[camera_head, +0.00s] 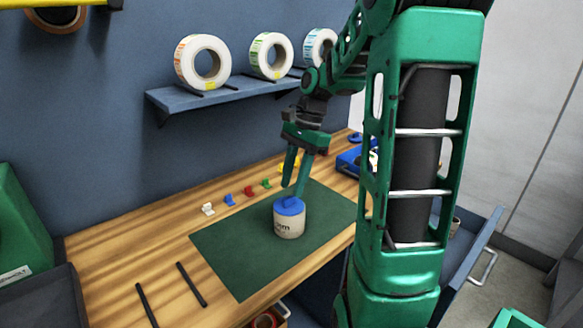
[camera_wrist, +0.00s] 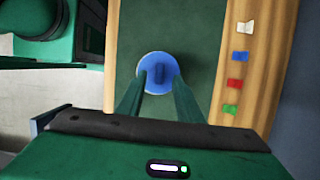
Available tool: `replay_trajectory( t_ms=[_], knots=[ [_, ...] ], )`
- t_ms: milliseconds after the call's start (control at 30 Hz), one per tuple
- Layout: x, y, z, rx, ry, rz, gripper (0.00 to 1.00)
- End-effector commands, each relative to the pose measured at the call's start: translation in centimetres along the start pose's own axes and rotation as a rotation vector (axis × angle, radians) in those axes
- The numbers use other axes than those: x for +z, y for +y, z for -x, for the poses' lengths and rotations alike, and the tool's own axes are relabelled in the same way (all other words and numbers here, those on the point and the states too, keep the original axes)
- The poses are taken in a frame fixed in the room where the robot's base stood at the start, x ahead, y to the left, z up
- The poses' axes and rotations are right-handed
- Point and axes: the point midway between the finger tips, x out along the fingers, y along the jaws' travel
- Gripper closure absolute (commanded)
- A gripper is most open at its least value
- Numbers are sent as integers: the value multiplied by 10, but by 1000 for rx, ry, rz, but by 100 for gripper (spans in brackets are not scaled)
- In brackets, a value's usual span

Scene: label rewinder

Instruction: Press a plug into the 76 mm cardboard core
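The pale cardboard core (camera_head: 289,224) stands upright on the green mat (camera_head: 232,254), with dark lettering on its side. A blue plug (camera_head: 290,206) sits on its top end, covering the opening; how deep it sits I cannot tell. In the wrist view the blue plug (camera_wrist: 158,87) is a round disc with a darker raised tab in the middle. My gripper (camera_head: 292,188) points down just above the plug. In the wrist view my gripper (camera_wrist: 160,76) has its fingers apart, one on each side of the tab, with visible gaps. Nothing is held.
Small white (camera_head: 208,209), blue (camera_head: 230,200), red (camera_head: 249,190) and green (camera_head: 266,184) pieces lie in a row along the wooden bench (camera_head: 110,255). Two dark rods lie at front left. Label rolls (camera_head: 203,63) stand on a wall shelf (camera_head: 222,92). The mat around the core is clear.

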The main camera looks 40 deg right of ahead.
Motion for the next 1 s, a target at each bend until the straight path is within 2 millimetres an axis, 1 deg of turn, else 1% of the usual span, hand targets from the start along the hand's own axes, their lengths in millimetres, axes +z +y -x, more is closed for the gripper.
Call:
replay_trajectory(
  t_ms=[33, 100, 300, 667, 700, 767, 800, 1000],
  knots=[
    [0, 0, -8, 2, -1, 0, 67],
    [0, 1, -17, 2, -1, 0, 67],
    [0, 0, -33, 0, 0, 0, 67],
    [0, 0, -36, 0, 1, 0, 67],
    [0, 0, -36, 0, 1, 0, 77],
    [0, 0, -36, 0, 1, 0, 91],
    [0, 0, -36, 0, 1, 0, 100],
    [0, 0, -36, 0, 1, 0, 100]
  ],
)
